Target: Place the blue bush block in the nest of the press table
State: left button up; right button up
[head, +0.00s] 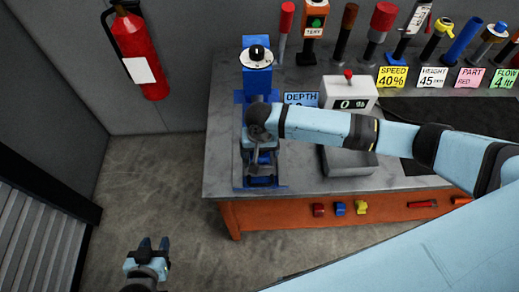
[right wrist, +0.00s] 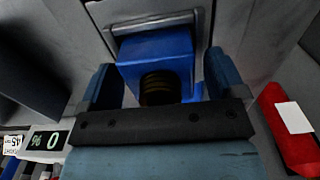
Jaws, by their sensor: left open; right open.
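The blue bush block (right wrist: 155,48) shows in the right wrist view, with a dark ribbed round part at its near side. It sits against a grey frame (right wrist: 205,22), which appears to be the nest of the press table; whether it is fully seated I cannot tell. My right gripper (right wrist: 160,85) is open, with one finger on each side of the block and visible gaps. In the head view my right gripper (head: 262,172) is over the blue press station (head: 257,82) and hides most of the nest. My left gripper (head: 154,244) is open and empty above the floor, left of the bench.
A grey box with a "0 %" display (head: 349,92) stands right of the press. Tools and yellow, white, pink and green labels line the bench's back. A fire extinguisher (head: 137,50) hangs at the left wall. Coloured pieces sit on the orange front (head: 340,208).

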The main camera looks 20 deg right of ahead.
notch_tip(320, 180, up, 11)
jog(key=shift+r+b, duration=0.1)
jog(key=shift+b, duration=0.55)
jog(key=shift+r, duration=0.5)
